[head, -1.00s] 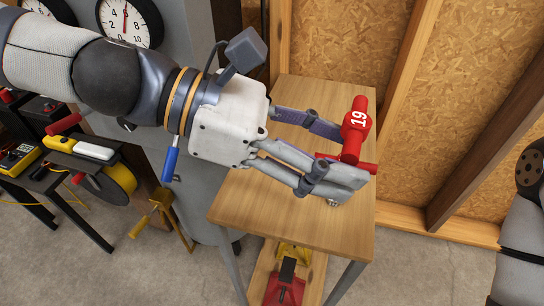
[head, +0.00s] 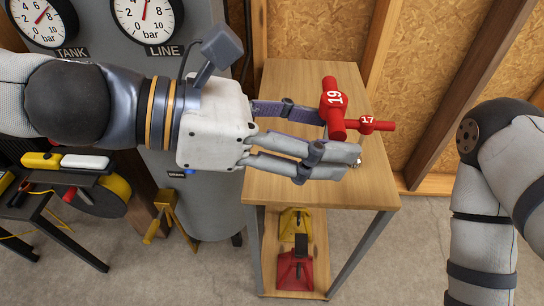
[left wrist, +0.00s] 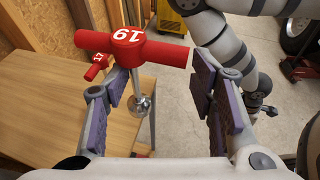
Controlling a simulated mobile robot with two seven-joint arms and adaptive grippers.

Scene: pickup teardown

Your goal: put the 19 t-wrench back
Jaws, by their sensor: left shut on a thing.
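The red 19 t-wrench (head: 333,108) is held in my left gripper (head: 335,150), above the wooden table. Its handle lies crosswise by the fingertips. In the left wrist view the 19 t-wrench (left wrist: 130,45) shows its white number, and its metal shaft runs down between the finger pads of the left gripper (left wrist: 160,90) to a shiny round end. A smaller-looking red 17 t-wrench (head: 366,124) is just beyond it to the right; what supports it is hidden. My right arm shows at the right edge, but its gripper cannot be made out.
The wooden table (head: 300,190) has bare top in front of and behind my gripper. A lower shelf holds a yellow and a red item (head: 295,270). A grey tank with gauges (head: 145,20) stands left of it. A stud wall (head: 325,35) closes the back.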

